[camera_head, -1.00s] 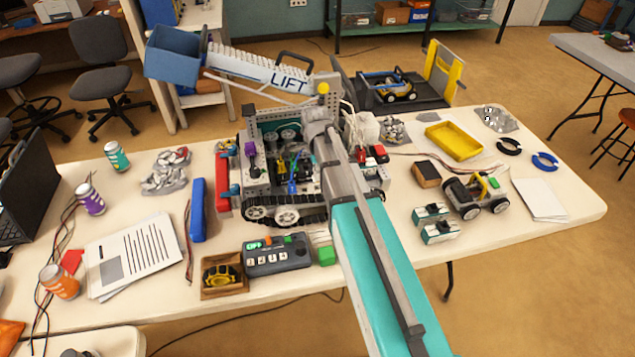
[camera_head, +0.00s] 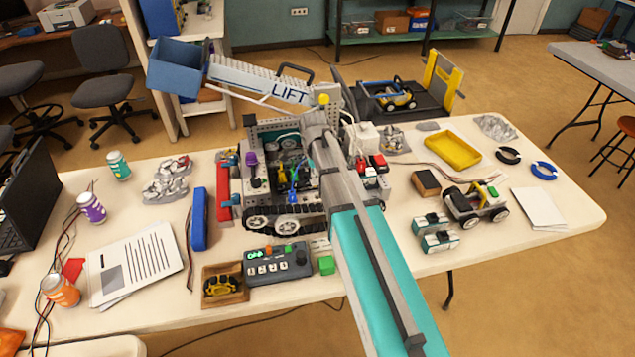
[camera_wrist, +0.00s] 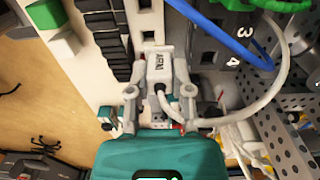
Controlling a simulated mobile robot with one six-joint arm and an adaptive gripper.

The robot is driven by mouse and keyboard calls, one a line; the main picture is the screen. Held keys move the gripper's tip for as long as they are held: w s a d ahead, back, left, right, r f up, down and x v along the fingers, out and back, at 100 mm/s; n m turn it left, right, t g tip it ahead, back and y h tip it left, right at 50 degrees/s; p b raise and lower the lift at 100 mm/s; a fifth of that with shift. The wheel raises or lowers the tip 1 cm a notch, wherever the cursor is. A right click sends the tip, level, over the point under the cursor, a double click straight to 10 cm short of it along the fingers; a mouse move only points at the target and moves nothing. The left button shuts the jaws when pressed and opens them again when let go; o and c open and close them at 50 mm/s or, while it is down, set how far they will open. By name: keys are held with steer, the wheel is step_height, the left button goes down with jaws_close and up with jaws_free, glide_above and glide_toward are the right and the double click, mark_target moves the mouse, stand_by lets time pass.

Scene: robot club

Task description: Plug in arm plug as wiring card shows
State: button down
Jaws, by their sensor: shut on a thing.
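The arm plug (camera_wrist: 158,68) is a white plug marked ARM, seen in the wrist view between the grey fingers of my gripper (camera_wrist: 162,60). My gripper is shut on it, and a white cable (camera_wrist: 275,90) curves away from it to the right. I cannot tell whether the plug touches a socket. The tracked robot (camera_head: 285,190) stands mid-table in the head view, where my arm hides my gripper. I cannot tell which paper is the wiring card.
Blue (camera_wrist: 230,40) and green (camera_wrist: 270,4) wires cross the top of the wrist view. A perforated metal plate (camera_wrist: 285,135) is at right. In the head view, a grey control box (camera_head: 279,263) and a printed sheet (camera_head: 135,262) lie on the table (camera_head: 500,240).

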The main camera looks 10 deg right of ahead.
steer(key=w+a+r+p, duration=0.1)
steer(key=w+r+p, duration=0.2)
steer(key=w, duration=0.3)
steer(key=shift+a+r, duration=0.3)
steer(key=shift+r, duration=0.15)
steer(key=shift+f, duration=0.15)
steer(key=shift+f+b, duration=1.95)
steer(key=shift+f+b, duration=1.15)
steer(key=shift+b, duration=0.05)
stand_by(2.8)
steer(key=shift+c, duration=2.2)
jaws_free()
steer(key=shift+r, duration=0.15)
